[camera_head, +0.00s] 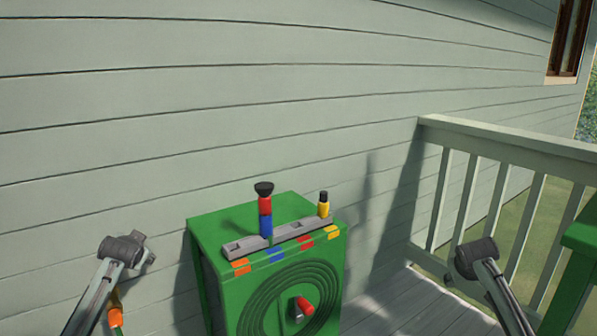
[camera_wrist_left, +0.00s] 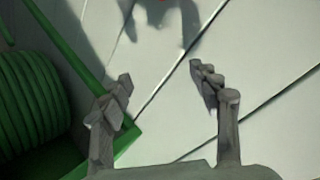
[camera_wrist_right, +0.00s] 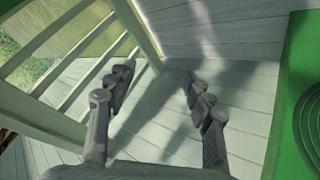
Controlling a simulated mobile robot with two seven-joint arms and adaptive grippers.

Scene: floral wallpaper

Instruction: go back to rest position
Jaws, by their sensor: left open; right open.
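My left gripper (camera_head: 127,250) is to the left of the green box, raised in front of the wall. In the left wrist view its two fingers (camera_wrist_left: 160,75) are spread with nothing between them. My right gripper (camera_head: 474,258) is to the right of the box, in front of the railing. In the right wrist view its fingers (camera_wrist_right: 160,70) are also apart and empty. Both grippers are clear of the box and of the pieces on it. The fingers are hard to make out in the head view.
The green box (camera_head: 210,228) has a ringed front with a red knob (camera_head: 305,306). On top, a grey slotted rail (camera_head: 292,230) carries a red, blue and black-topped stack (camera_head: 265,205) and a yellow, black-topped piece (camera_head: 323,208). A white railing (camera_head: 500,138) stands right; a siding wall lies behind.

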